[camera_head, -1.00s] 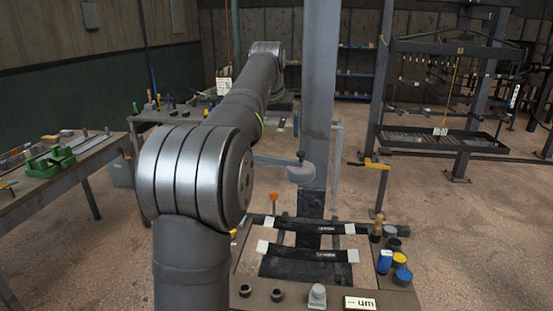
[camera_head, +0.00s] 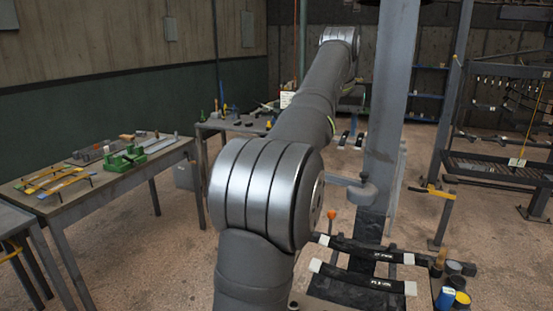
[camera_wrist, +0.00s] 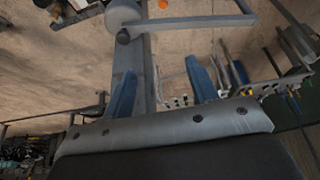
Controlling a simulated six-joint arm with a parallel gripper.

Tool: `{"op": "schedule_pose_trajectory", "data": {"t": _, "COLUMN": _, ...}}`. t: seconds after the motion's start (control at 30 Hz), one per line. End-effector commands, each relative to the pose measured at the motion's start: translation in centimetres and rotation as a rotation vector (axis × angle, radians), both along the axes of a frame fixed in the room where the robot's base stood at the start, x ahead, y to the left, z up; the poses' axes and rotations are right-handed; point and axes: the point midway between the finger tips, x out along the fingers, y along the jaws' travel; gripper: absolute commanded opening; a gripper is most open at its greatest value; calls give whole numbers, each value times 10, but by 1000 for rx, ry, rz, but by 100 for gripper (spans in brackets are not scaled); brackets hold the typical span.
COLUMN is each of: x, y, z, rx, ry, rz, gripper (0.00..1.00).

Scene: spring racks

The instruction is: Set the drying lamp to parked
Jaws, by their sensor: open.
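No part is clearly marked as the drying lamp. A grey side arm with a rounded end piece (camera_head: 362,192) reaches from the grey upright post (camera_head: 393,100) and may belong to it; I cannot tell its setting. An orange knob on a thin stem (camera_head: 332,214) stands below it. In the wrist view, my gripper (camera_wrist: 158,66) has its two blue fingers spread apart with nothing held. A grey post shows beyond and between them, with a grey crossbar (camera_wrist: 190,22) near the top. In the head view my gripper is hidden beyond my arm.
Dark curved strips with white ends (camera_head: 365,283) lie at the post's foot, near small pots (camera_head: 445,298). A bench (camera_head: 125,185) with a green tool stands left, another table (camera_head: 215,125) behind. A rack (camera_head: 500,170) stands right. Floor between is open.

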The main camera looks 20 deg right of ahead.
Motion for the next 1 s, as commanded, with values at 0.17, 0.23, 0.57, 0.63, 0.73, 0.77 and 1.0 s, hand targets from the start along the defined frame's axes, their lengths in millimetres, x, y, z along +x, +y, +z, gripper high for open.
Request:
{"op": "schedule_pose_trajectory", "data": {"t": 0.17, "x": 10, "y": 2, "z": -4, "rx": -8, "ry": -27, "rz": 28, "gripper": 47}}
{"op": "schedule_pose_trajectory", "data": {"t": 0.23, "x": 24, "y": 4, "z": -10, "rx": -24, "ry": -69, "rz": 66, "gripper": 47}}
{"op": "schedule_pose_trajectory", "data": {"t": 0.57, "x": 116, "y": 32, "z": -36, "rx": -171, "ry": -435, "rz": 257, "gripper": 47}}
{"op": "schedule_pose_trajectory", "data": {"t": 0.63, "x": 129, "y": 37, "z": -40, "rx": -209, "ry": -512, "rz": 266, "gripper": 47}}
{"op": "schedule_pose_trajectory", "data": {"t": 0.73, "x": 143, "y": 44, "z": -44, "rx": -268, "ry": -616, "rz": 259, "gripper": 47}}
{"op": "schedule_pose_trajectory", "data": {"t": 0.77, "x": 146, "y": 46, "z": -45, "rx": -287, "ry": -643, "rz": 252, "gripper": 47}}
{"op": "schedule_pose_trajectory", "data": {"t": 1.0, "x": 146, "y": 51, "z": -61, "rx": -457, "ry": -813, "rz": 129, "gripper": 47}}
